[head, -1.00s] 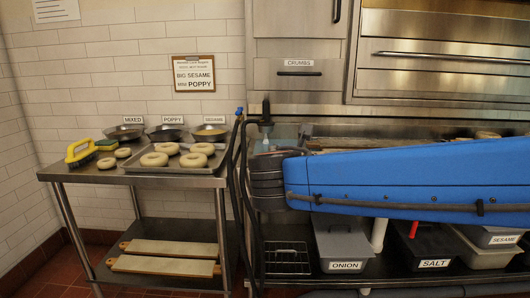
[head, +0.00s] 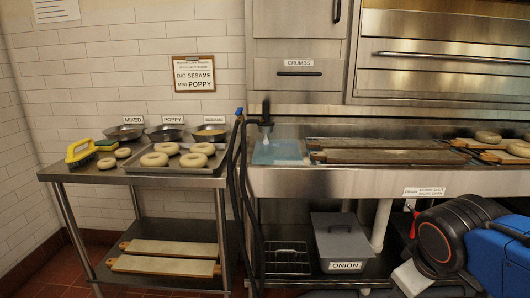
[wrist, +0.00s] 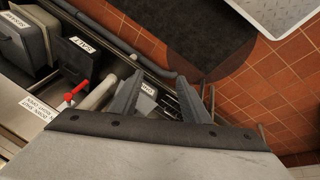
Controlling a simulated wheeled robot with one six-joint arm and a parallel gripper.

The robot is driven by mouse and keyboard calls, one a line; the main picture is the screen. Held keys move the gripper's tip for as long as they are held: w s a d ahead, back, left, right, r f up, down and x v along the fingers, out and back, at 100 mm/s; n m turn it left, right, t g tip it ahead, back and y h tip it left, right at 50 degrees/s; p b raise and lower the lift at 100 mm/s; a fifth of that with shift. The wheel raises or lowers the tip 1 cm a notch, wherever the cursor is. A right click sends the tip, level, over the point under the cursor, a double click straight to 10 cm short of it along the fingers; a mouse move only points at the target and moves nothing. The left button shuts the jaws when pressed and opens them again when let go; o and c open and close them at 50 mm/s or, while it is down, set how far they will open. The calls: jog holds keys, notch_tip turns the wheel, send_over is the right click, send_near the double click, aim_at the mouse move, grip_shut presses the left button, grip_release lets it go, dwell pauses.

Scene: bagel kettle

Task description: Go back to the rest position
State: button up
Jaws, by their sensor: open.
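My gripper (wrist: 168,103) shows in the wrist view with its two grey fingers apart and nothing between them. It points down past the counter's front edge, toward the lower shelf and the red tiled floor. In the head view my blue arm is folded at the lower right, in front of the counter; the gripper's fingers are not visible there.
The steel counter (head: 330,184) holds boards (head: 385,157) and bagels (head: 487,137) at the right. A steel cart (head: 90,176) at the left carries a tray of bagels (head: 154,159) and seed bowls (head: 165,132). An onion bin (head: 342,245) stands below. A dark mat (wrist: 205,35) lies on the floor.

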jog(key=shift+s+a+f+m+y, duration=0.25)
jog(key=shift+s+m, duration=0.25)
jog(key=shift+m, duration=0.25)
jog(key=shift+s+a+f+m+y, duration=0.2)
jog(key=shift+s+f+m+y, duration=0.25)
jog(key=shift+m, duration=0.35)
jog(key=shift+s+a+f+m+y, duration=0.25)
jog(key=shift+s+m, duration=0.3)
jog(key=shift+m, duration=0.2)
